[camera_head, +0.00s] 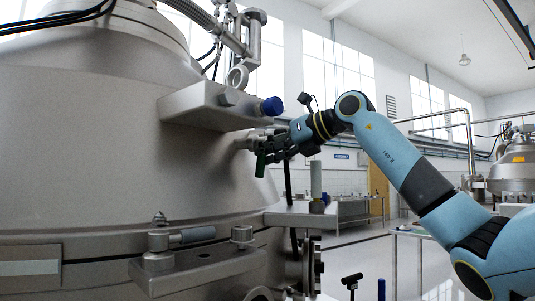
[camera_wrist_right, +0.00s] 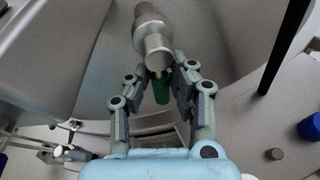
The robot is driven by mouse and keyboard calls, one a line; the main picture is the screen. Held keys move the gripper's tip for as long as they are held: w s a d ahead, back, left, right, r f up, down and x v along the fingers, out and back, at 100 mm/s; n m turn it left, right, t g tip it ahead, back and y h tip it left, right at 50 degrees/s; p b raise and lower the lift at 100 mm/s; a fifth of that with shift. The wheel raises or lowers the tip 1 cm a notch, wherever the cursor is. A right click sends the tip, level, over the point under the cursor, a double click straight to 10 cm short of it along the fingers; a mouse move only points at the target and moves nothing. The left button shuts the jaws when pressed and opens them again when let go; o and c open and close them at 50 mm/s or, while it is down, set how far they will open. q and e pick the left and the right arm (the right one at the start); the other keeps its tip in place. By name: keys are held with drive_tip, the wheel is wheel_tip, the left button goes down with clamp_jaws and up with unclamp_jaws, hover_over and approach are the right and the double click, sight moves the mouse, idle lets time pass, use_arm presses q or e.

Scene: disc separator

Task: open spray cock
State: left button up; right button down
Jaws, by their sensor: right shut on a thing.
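The spray cock is a small metal fitting (camera_head: 249,142) on the side of the large grey separator (camera_head: 110,130), with a green handle (camera_head: 261,166) pointing down. In the right wrist view the cock's round metal body (camera_wrist_right: 152,42) is at top centre, and the green handle (camera_wrist_right: 161,93) shows below it between the fingers. My right gripper (camera_head: 268,150) is at the cock, shut on the green handle. The fingers hide part of the handle in the head view. My left gripper is not in view.
A metal bracket (camera_head: 200,108) with a blue-ended bolt (camera_head: 272,106) juts out just above the cock. A lower ledge (camera_head: 300,214) and a clamp arm (camera_head: 195,235) stick out below. The space to the right of the separator is mostly open floor, with a table (camera_head: 352,209) farther back.

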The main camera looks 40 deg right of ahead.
drive_tip(key=shift+w+d+n+t+h+b, duration=0.2)
drive_tip(key=shift+n+t+h+b, duration=0.25)
drive_tip(key=shift+n, duration=0.65)
drive_tip(key=shift+f, duration=0.1)
drive_tip(key=c, duration=1.2)
unclamp_jaws()
drive_tip(key=shift+s, duration=0.1)
drive_tip(key=shift+d, duration=0.1)
drive_tip(key=shift+v, duration=3.75)
